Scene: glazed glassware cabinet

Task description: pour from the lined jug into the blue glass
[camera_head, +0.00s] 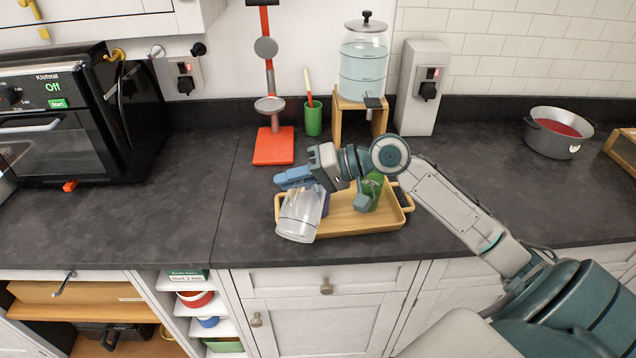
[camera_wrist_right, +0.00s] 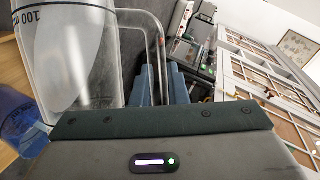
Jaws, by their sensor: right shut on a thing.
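The clear lined jug (camera_head: 298,216) is held at the front left corner of the wooden tray. My right gripper (camera_head: 293,179) is shut on it, and its blue fingers show at the jug's handle in the right wrist view (camera_wrist_right: 168,86). The jug (camera_wrist_right: 88,55) carries a dark line marked 100 there. It looks tilted; how much it holds is hard to tell. The blue glass (camera_head: 326,204) is just right of the jug, partly hidden behind it and my wrist. The blue glass also shows at the left edge of the wrist view (camera_wrist_right: 18,122). My left gripper is not in view.
A green glass (camera_head: 374,190) stands on the tray (camera_head: 365,224), partly behind my wrist. A red scale-like stand (camera_head: 273,148), a green cup (camera_head: 313,120) and a water dispenser (camera_head: 363,65) stand behind. The left counter is clear before the oven (camera_head: 50,130).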

